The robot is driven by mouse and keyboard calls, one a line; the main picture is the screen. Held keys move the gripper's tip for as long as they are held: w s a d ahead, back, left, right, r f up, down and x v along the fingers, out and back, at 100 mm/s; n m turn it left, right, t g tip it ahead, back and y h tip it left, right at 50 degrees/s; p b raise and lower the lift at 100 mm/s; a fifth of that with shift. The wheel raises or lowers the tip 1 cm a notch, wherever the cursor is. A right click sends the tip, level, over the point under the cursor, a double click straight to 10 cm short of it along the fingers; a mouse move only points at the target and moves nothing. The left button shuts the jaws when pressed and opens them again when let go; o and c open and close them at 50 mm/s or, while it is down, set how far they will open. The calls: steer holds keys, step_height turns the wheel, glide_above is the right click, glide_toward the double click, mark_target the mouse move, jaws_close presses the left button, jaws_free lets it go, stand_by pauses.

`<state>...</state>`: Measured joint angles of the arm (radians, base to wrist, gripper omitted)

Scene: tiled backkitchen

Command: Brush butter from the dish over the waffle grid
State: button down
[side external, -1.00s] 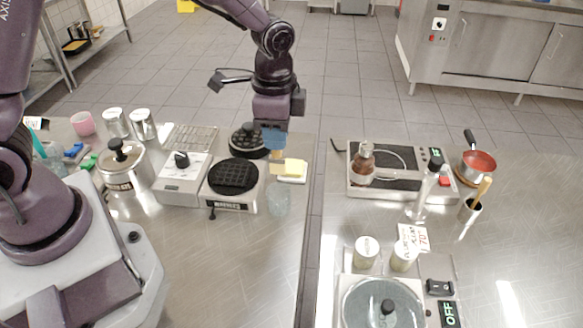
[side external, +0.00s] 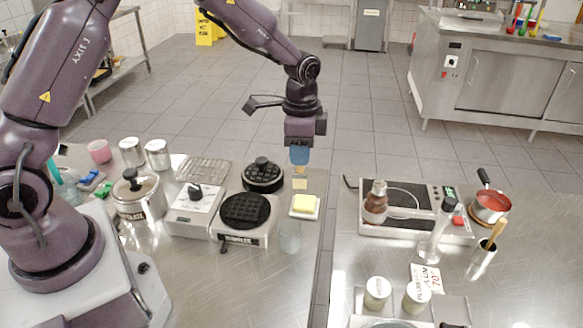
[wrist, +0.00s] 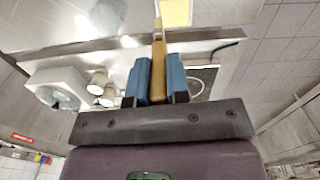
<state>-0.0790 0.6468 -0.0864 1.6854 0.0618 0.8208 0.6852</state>
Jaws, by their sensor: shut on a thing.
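My gripper (side external: 300,157), with blue fingers, is shut on the wooden handle of the brush (side external: 300,184). In the wrist view the handle (wrist: 158,65) stands between the blue fingers, and the bristles cannot be made out. The white dish (side external: 303,216) holds yellow butter (side external: 306,203); the brush hangs just above and behind it in the side view, apparently clear of it. The butter also shows at the top of the wrist view (wrist: 176,12). The black round waffle grid (side external: 246,210) lies open on its iron, left of the dish. The iron's upper plate (side external: 263,176) stands behind it.
A clear glass (side external: 290,237) stands in front of the dish, by the counter edge. A lidded pot (side external: 137,195) and a wire rack (side external: 204,169) are left.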

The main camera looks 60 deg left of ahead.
steer(key=shift+m, duration=0.4)
steer(key=shift+w+a+f, duration=0.15)
steer(key=shift+w+f, duration=0.25)
steer(key=shift+f, duration=0.45)
steer(key=shift+w+a+f, duration=0.15)
steer(key=shift+w+f, duration=0.2)
steer(key=shift+f, duration=0.45)
steer(key=shift+w+a+f, duration=0.15)
steer(key=shift+w+f, duration=0.25)
steer(key=shift+f, duration=0.45)
steer(key=shift+f, duration=0.6)
step_height(320, 180, up, 7)
stand_by(0.8)
stand_by(0.5)
